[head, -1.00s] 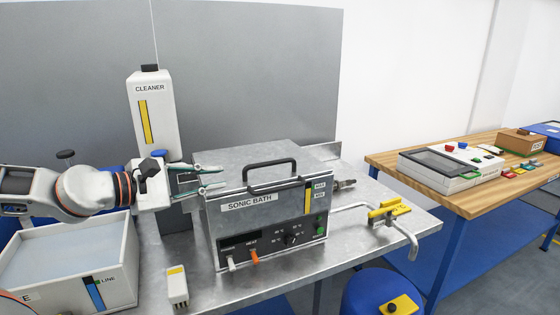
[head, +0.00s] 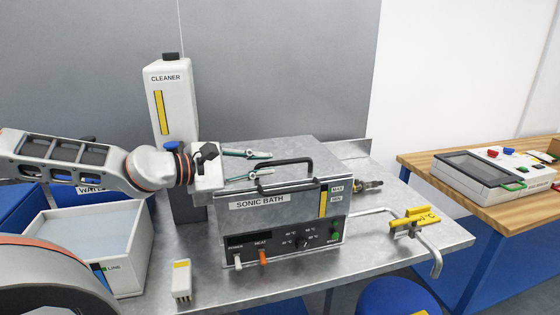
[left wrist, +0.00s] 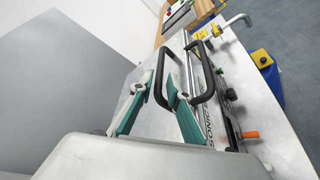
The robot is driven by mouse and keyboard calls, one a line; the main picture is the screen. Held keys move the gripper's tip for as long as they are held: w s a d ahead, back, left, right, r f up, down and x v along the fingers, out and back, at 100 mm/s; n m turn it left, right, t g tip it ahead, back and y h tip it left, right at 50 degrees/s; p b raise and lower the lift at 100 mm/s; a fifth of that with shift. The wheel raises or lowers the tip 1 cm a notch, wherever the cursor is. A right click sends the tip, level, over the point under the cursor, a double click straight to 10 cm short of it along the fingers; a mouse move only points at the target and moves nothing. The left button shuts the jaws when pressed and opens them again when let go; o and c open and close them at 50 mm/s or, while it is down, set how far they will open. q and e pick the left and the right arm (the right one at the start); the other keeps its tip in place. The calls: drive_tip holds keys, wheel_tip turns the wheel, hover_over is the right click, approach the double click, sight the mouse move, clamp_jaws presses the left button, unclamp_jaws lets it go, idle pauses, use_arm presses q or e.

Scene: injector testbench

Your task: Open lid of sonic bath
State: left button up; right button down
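The sonic bath (head: 280,222) is a grey metal box on the bench, with its lid (head: 285,152) down flat on top. A black loop handle (head: 288,162) stands on the lid. My left gripper (head: 270,162) comes in from the left over the lid. Its two green-and-grey fingers are spread, with the tips close to the handle's left end. My right gripper is not in view.
A white cleaner bottle (head: 172,100) stands behind my left wrist. A white bin (head: 128,275) is at the left, and a small white block (head: 181,280) lies in front. A grey panel rises behind.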

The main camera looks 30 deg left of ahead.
sight(273, 163)
use_arm(q)
drive_tip(key=shift+x, duration=1.45)
drive_tip(key=shift+b+x, duration=0.85)
drive_tip(key=shift+w+d+f, duration=0.1)
drive_tip(key=shift+w, duration=0.3)
clamp_jaws()
